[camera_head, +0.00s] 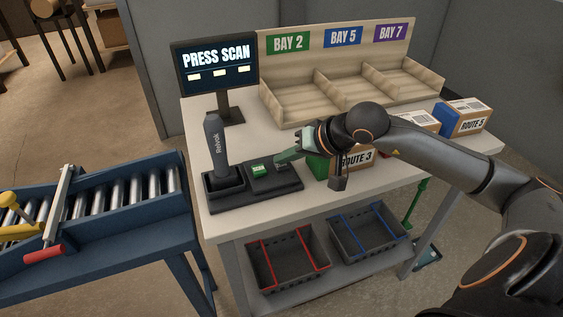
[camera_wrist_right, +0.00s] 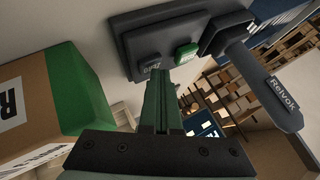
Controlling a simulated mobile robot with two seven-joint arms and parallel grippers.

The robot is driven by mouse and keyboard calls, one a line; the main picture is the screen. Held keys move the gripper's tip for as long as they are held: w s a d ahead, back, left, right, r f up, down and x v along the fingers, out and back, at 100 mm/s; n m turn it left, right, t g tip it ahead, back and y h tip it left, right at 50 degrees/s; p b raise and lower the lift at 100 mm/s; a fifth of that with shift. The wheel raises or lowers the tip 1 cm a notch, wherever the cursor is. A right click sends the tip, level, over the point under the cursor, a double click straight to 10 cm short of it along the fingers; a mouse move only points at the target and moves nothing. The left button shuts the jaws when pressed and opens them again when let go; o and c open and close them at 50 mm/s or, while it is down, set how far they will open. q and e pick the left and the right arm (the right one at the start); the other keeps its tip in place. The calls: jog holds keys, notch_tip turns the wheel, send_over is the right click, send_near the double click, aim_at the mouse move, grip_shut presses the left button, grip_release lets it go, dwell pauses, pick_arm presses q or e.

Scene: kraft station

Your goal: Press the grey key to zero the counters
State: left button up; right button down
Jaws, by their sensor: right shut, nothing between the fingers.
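A dark console (camera_head: 285,190) sits on the left part of the white table, with a green key (camera_head: 259,170) on its top. The grey key (camera_wrist_right: 152,67) shows in the right wrist view beside the green key (camera_wrist_right: 186,52). In the head view my gripper covers the grey key or nearly so. My right gripper (camera_head: 281,158) is shut and empty, its fingertips over the console to the right of the green key. In the right wrist view its tips (camera_wrist_right: 159,74) lie just at the grey key; I cannot tell whether they touch it. My left gripper is not in view.
A scanner (camera_head: 215,145) stands in its holder left of the keys. A screen (camera_head: 217,62) reads PRESS SCAN. Boxes (camera_head: 463,117) stand at the right under my arm, one (camera_wrist_right: 40,105) close beside the gripper. A wooden bay rack (camera_head: 337,62) is behind.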

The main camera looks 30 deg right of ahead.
aim_at(285, 167)
jog(key=shift+r, duration=0.1)
jog(key=shift+r+p, duration=0.35)
jog(key=shift+r, duration=0.45)
jog(key=shift+r+p, duration=1.45)
jog(key=shift+r, duration=1.1)
